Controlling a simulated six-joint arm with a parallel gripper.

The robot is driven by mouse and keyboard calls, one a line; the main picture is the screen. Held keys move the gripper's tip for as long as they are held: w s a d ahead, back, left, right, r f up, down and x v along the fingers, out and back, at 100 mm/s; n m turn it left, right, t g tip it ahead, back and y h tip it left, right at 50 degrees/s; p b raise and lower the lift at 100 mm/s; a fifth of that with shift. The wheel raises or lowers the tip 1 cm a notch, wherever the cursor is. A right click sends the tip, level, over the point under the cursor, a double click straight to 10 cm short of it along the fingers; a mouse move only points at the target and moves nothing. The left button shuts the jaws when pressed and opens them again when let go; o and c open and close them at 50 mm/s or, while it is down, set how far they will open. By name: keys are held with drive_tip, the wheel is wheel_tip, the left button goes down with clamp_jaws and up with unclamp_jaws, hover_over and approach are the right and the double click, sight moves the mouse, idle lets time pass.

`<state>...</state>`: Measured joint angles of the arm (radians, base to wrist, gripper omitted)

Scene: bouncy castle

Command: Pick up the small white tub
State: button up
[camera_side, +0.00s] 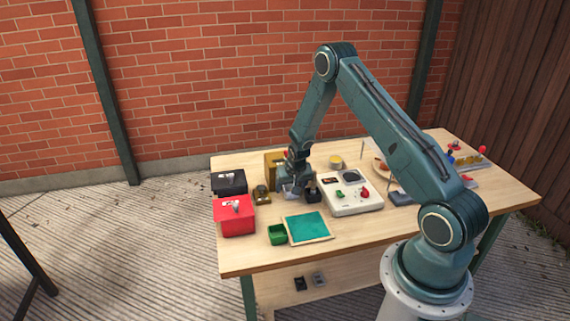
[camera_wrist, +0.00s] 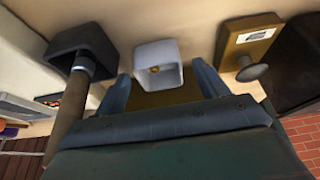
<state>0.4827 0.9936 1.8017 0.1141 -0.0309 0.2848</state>
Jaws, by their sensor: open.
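The small white tub (camera_wrist: 150,54) shows in the wrist view, a square open box with its mouth facing me and a small yellowish spot inside. My gripper (camera_wrist: 162,76) is open, with one blue-grey finger on each side of the tub. The fingertips are close to its near rim, and I cannot tell whether either touches it. In the side view, my gripper (camera_side: 297,183) is low over the table's middle, and a pale patch beneath it is mostly hidden.
A dark square pot (camera_wrist: 82,45) with a brown-handled tool stands left of the tub in the wrist view. A yellow-brown block with a knob (camera_wrist: 250,45) is at right. In the side view, a white console (camera_side: 350,203), a red box (camera_side: 236,222) and a green tray (camera_side: 308,228) surround the work.

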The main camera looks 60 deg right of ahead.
sight(292, 196)
drive_tip(key=shift+c, duration=0.2)
drive_tip(key=c, duration=1.1)
drive_tip(key=shift+r, duration=0.2)
drive_tip(key=shift+r, duration=0.55)
drive_tip(key=shift+v, duration=1.15)
drive_tip(key=s+a, duration=1.2)
drive_tip(key=shift+a, duration=0.1)
